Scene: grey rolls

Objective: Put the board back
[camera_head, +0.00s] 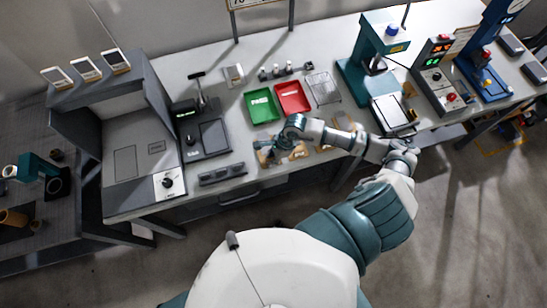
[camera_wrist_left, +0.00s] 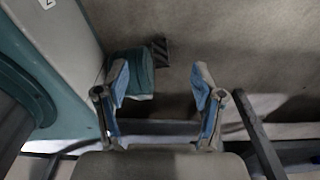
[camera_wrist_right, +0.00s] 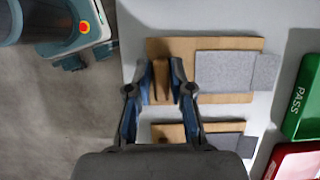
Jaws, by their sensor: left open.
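A brown board (camera_wrist_right: 218,98) with a grey pad (camera_wrist_right: 225,71) and an upright brown handle (camera_wrist_right: 160,80) is in the right wrist view. My right gripper (camera_wrist_right: 161,74) has its fingers closed in on both sides of this handle. In the head view my right gripper (camera_head: 268,151) is at the front part of the table and hides much of the board. I cannot tell if the board is lifted. A second brown board (camera_wrist_right: 170,133) with a grey pad lies beside it. My left gripper (camera_wrist_left: 160,82) is open and empty above the floor, outside the head view.
A black device (camera_head: 214,138) stands to the left. More brown boards (camera_head: 298,151) lie to the right. Test machines (camera_head: 374,62) stand further right.

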